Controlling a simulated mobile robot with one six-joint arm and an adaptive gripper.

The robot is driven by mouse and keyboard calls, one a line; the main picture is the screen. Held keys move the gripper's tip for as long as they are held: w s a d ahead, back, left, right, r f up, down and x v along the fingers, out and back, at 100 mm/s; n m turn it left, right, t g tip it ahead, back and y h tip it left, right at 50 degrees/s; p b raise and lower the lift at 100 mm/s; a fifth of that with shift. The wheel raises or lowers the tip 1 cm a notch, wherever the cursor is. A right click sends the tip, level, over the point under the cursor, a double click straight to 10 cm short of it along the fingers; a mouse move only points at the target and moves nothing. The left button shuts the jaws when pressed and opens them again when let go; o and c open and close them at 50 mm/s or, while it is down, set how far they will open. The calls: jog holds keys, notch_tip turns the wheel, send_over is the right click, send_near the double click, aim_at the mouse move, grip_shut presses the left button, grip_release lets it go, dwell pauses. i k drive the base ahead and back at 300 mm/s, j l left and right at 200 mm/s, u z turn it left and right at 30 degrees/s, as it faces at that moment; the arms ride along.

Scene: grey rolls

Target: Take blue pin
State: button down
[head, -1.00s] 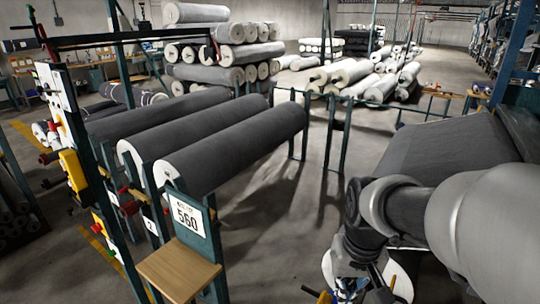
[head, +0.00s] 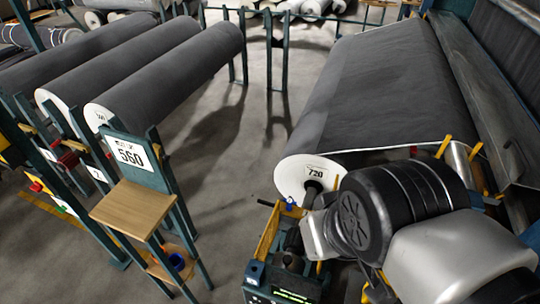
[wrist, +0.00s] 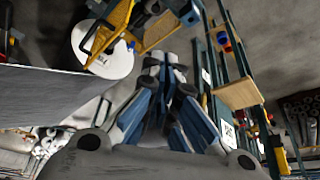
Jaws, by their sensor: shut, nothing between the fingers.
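A small blue piece (head: 290,200), possibly the blue pin, shows at the lower left edge of the white end of the large roll (head: 393,90) marked 720. A small blue spot (wrist: 131,45) also shows beside the white roll end in the wrist view. A blue round thing (head: 177,262) lies on the lower wooden shelf of the stand marked 560. I cannot tell which one is the pin. My gripper (wrist: 165,65) is shut and empty in the wrist view. In the head view, my arm hides its fingers.
The stand (head: 132,207) with a wooden shelf is at the left, beside several dark rolls (head: 175,75) on racks. A machine with yellow parts (head: 268,232) is close to my arm. Bare floor (head: 225,185) lies between the stand and the large roll.

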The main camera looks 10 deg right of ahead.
aim_at(289, 207)
jog(key=i+j+z, duration=0.1)
jog(key=j+z, duration=0.3)
jog(key=i+j+z, duration=0.1)
jog(key=z, duration=0.25)
jog(key=j+z, duration=0.75)
